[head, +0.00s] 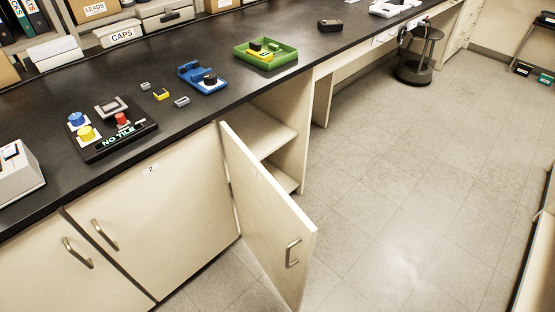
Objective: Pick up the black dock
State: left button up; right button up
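A small dark, rounded block (330,25) sits on the black bench top towards the back, right of the green tray; it may be the black dock. A flat black panel (112,132) lettered "NO TILE" lies on the bench at left, with blue, yellow and red knobs and a grey frame. I cannot tell for certain which of these is the dock. Neither of my grippers is in view.
A green tray (290,64) holds yellow and black parts. A blue fixture (188,72) and small grey and yellow blocks lie nearby. An open cabinet door (268,215) juts out over the floor. A stool (417,62) stands farther back.

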aim_at(335, 25)
jog(key=i+l+z, duration=0.25)
jog(key=l+z, duration=0.15)
jog(key=i+l+z, duration=0.5)
jog(key=i, duration=0.25)
jog(key=i+l+z, duration=0.1)
jog(key=i+l, duration=0.15)
jog(key=i, duration=0.05)
